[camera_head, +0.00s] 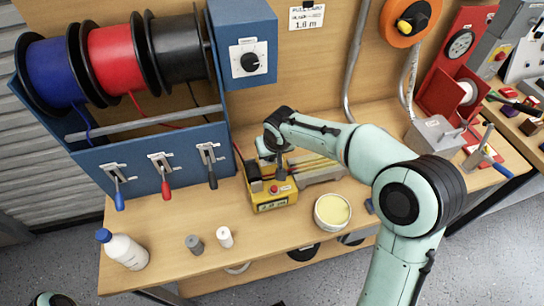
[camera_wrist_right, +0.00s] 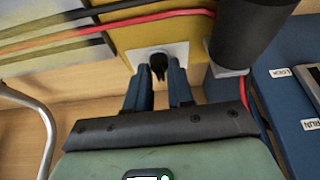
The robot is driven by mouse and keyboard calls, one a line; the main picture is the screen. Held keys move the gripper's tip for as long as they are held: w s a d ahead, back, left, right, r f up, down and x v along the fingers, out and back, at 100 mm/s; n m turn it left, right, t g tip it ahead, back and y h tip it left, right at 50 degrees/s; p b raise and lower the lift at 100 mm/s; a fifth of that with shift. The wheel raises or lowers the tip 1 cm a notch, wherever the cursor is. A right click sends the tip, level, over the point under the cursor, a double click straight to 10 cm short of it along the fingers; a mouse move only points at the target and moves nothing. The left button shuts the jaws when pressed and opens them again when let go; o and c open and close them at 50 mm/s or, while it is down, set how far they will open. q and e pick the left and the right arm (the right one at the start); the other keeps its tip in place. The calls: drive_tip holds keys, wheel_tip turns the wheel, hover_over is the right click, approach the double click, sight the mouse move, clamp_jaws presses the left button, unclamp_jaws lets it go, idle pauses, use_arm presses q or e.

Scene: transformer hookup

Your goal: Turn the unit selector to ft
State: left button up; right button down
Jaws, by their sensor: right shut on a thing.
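The yellow measuring unit (camera_head: 270,204) stands on the bench with a small lit display (camera_head: 271,206) on its front; its reading looks like 4.0 m but is too small to be sure. In the right wrist view, the unit selector is a small black knob (camera_wrist_right: 158,66) on a white plate (camera_wrist_right: 176,54) on a yellow face. My right gripper (camera_wrist_right: 159,78) is shut on this knob, one dark blue finger on each side. The unit letters cannot be read. In the head view, the knob is hidden behind my right gripper (camera_head: 268,152). My left gripper is not in view.
Wire strands (camera_wrist_right: 120,22) run close beside the fingers. A blue spool rack (camera_head: 150,165) with several levers stands left, and a blue box with a dial (camera_head: 249,58) above. A round tub (camera_head: 332,210) and a white bottle (camera_head: 122,248) stand on the bench.

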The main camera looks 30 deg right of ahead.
drive_tip(key=shift+a+m+h+b, duration=0.1)
drive_tip(key=shift+m+h+b, duration=0.3)
drive_tip(key=shift+m+b, duration=0.45)
drive_tip(key=m+h+b, duration=0.1)
drive_tip(key=m, duration=0.2)
drive_tip(key=shift+w+g, duration=0.1)
drive_tip(key=shift+g, duration=0.3)
drive_tip(key=shift+m+g+h+b, duration=0.35)
drive_tip(key=shift+m+g+h, duration=0.15)
drive_tip(key=shift+m, duration=1.35)
drive_tip(key=c, duration=1)
unclamp_jaws()
drive_tip(key=shift+a, duration=0.1)
drive_tip(key=p+v, duration=0.1)
drive_tip(key=v, duration=1.2)
drive_tip(key=shift+w+r+p, duration=0.1)
drive_tip(key=shift+r+p, duration=0.15)
drive_tip(key=shift+p, duration=0.1)
